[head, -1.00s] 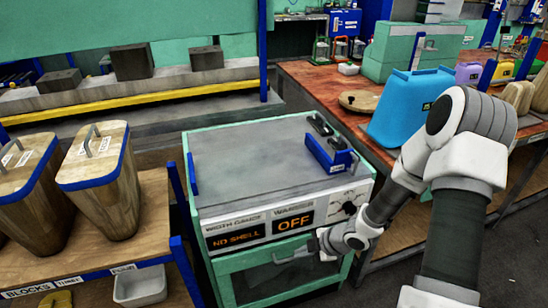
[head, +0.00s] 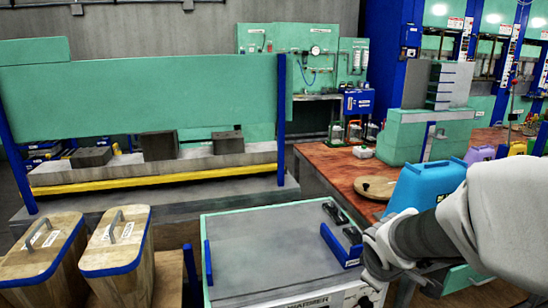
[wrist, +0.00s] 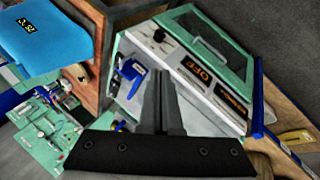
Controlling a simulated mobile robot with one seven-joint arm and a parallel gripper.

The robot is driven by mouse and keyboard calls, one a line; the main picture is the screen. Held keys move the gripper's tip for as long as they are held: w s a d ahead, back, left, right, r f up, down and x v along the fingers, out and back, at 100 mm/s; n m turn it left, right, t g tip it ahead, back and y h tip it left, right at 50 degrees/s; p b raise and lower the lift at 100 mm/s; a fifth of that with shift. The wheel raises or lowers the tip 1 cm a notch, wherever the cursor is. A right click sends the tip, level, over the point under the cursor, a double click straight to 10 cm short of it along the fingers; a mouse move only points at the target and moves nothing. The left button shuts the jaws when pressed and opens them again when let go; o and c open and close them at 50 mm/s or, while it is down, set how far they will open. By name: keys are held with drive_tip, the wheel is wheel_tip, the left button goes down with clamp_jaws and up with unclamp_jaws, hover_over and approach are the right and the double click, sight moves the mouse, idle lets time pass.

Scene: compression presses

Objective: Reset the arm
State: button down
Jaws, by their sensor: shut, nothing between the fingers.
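My arm comes in from the right of the head view, over the right front corner of the warmer (head: 270,255). My gripper's end is not visible in the head view. In the wrist view my gripper (wrist: 163,75) shows its two fingers together, shut with nothing between them. Behind the fingers is the warmer's front (wrist: 195,65), with its knob and lit display reading OFF, seen tilted. The fingers appear apart from the warmer, though the gap is hard to judge.
Two wooden bins with blue rims (head: 118,240) stand left of the warmer. A blue container (head: 425,190) and a round wooden lid (head: 375,187) sit on the red-brown table (head: 335,165) at right. A press with a yellow bar (head: 150,178) stands behind.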

drive_tip(key=s+a+r+m+y+p, duration=0.1)
drive_tip(key=s+a+r+m+p, duration=0.1)
drive_tip(key=s+r, duration=0.5)
drive_tip(key=s+a+r+m+y+p, duration=0.1)
drive_tip(key=s+a+r+m+p, duration=0.1)
drive_tip(key=s+a+r+m, duration=0.3)
drive_tip(key=s+r+m, duration=0.1)
drive_tip(key=s+r, duration=0.1)
drive_tip(key=s, duration=0.2)
drive_tip(key=shift+s+a+r+y, duration=0.2)
drive_tip(key=shift+s+a+y, duration=0.05)
drive_tip(key=shift+s+y, duration=0.15)
drive_tip(key=shift+d, duration=0.1)
idle(0.6)
